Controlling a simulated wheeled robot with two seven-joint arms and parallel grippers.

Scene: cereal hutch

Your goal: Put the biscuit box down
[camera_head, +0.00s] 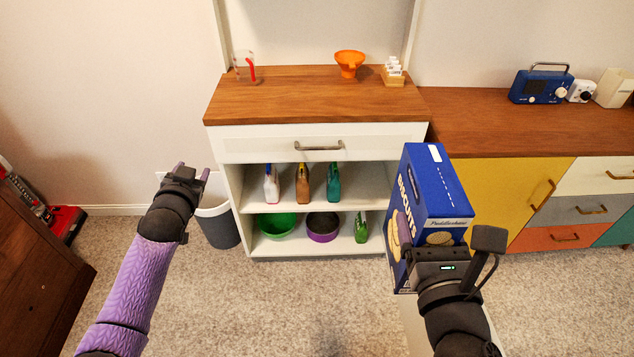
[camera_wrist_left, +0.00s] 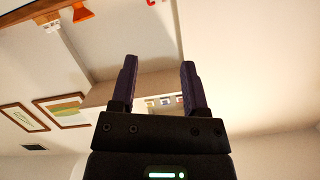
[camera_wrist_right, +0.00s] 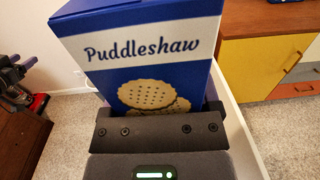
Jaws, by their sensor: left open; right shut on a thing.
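The biscuit box (camera_head: 431,190) is a tall blue carton with "BISCUITS" on its side and a white "Puddleshaw" band. My right gripper (camera_head: 432,262) is shut on the lower part of the biscuit box and holds it roughly upright, in front of the hutch's right side. In the right wrist view the box (camera_wrist_right: 145,60) fills the upper middle, and its lower end is hidden by the gripper. My left gripper (camera_head: 184,172) is open and empty, left of the hutch. In the left wrist view its two fingers (camera_wrist_left: 160,90) stand apart with nothing between them.
The hutch's wooden top (camera_head: 300,97) holds a measuring cup (camera_head: 246,67), an orange funnel (camera_head: 349,62) and a small rack (camera_head: 393,72); its middle is clear. Shelves below hold bottles (camera_head: 302,184) and bowls (camera_head: 277,225). A sideboard (camera_head: 480,125) stands right, a grey bin (camera_head: 217,225) left.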

